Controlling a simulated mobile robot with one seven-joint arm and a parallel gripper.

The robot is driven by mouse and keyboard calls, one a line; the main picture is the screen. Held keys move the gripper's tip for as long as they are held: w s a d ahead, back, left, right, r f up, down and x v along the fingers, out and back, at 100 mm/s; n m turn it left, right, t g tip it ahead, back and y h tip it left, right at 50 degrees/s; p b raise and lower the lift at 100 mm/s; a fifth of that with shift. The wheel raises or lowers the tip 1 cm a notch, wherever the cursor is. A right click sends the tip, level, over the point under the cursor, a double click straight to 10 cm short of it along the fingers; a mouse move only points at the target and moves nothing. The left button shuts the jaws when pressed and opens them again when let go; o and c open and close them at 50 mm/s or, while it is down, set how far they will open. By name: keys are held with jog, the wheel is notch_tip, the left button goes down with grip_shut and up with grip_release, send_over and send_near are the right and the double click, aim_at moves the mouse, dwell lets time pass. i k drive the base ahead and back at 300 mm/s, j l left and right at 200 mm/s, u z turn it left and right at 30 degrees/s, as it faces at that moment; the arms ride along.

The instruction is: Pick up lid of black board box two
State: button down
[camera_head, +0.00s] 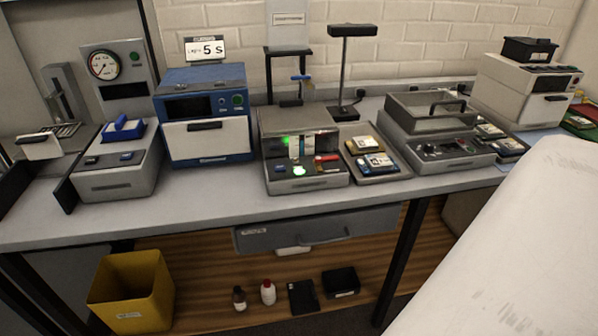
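Two black boxes are in view, and I cannot tell which one is box two. One black box (341,282) sits on the lower wooden shelf under the bench. A flat black piece (303,297) lies just left of it; whether it is a lid is too small to tell. Another black box (529,49) sits on top of the grey machine at the back right, with what looks like a small knob on top. My gripper is not in view.
The grey bench (218,207) carries several machines, including a blue oven (203,113) and a grey lidded unit (436,131). A yellow bin (132,291) and two small bottles (268,292) stand below. A grey drawer (317,229) hangs under the bench. A large white surface fills the lower right.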

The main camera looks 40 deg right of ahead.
aim_at(303, 297)
jog(key=k+z, duration=0.15)
jog(key=z, duration=0.2)
jog(key=k+l+z, duration=0.1)
jog(key=z, duration=0.25)
jog(key=k+l+z, duration=0.15)
jog(key=z, duration=0.2)
